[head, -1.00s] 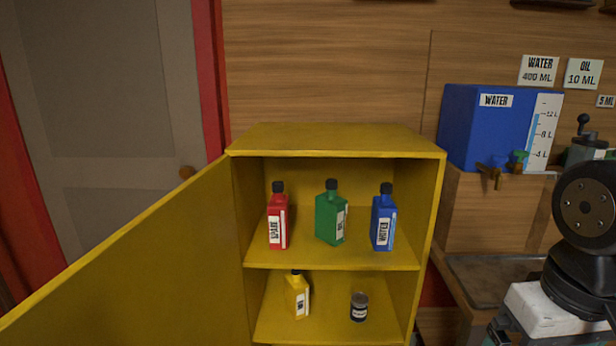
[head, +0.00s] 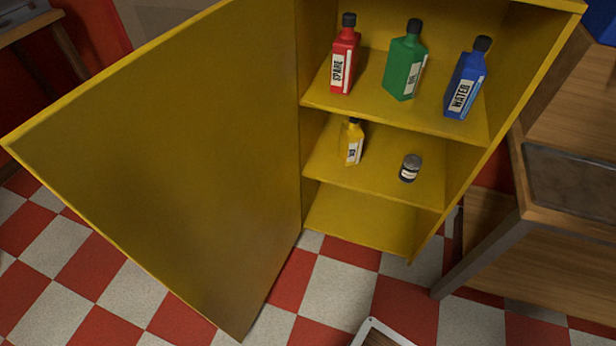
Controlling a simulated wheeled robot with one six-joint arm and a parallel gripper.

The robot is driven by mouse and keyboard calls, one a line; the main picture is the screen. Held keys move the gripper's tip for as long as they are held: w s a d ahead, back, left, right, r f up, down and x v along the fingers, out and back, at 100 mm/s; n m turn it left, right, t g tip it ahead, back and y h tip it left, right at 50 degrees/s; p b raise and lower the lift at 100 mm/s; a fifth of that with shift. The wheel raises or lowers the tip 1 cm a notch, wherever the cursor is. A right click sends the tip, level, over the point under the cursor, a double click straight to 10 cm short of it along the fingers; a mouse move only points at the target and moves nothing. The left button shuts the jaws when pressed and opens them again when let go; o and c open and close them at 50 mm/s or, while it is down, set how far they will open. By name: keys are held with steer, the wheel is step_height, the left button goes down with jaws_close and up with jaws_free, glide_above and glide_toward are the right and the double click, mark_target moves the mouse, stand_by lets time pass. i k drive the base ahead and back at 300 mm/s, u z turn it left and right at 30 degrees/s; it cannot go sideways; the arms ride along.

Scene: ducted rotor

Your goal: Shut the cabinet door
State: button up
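The yellow cabinet (head: 565,6) stands open in the head view, showing its shelves. Its yellow door (head: 190,150) is swung wide open to the left, hinged on the cabinet's left side, with its free edge at the far left of the picture. On the upper shelf stand a red bottle (head: 343,58), a green bottle (head: 405,65) and a blue bottle (head: 466,82). On the shelf below are a small yellow bottle (head: 351,145) and a small dark jar (head: 410,168). The bottom shelf looks empty. My gripper is not in view.
A wooden workbench (head: 575,190) with a metal leg stands close on the right. A framed flat object (head: 380,334) shows at the bottom edge. Red and white checkered floor (head: 335,285) is open before the cabinet. A wooden table (head: 30,25) stands at the far left.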

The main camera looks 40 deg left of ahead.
mark_target(182, 153)
steer(key=z, duration=2.05)
steer(key=k, duration=2.45)
steer(key=u, duration=2.1)
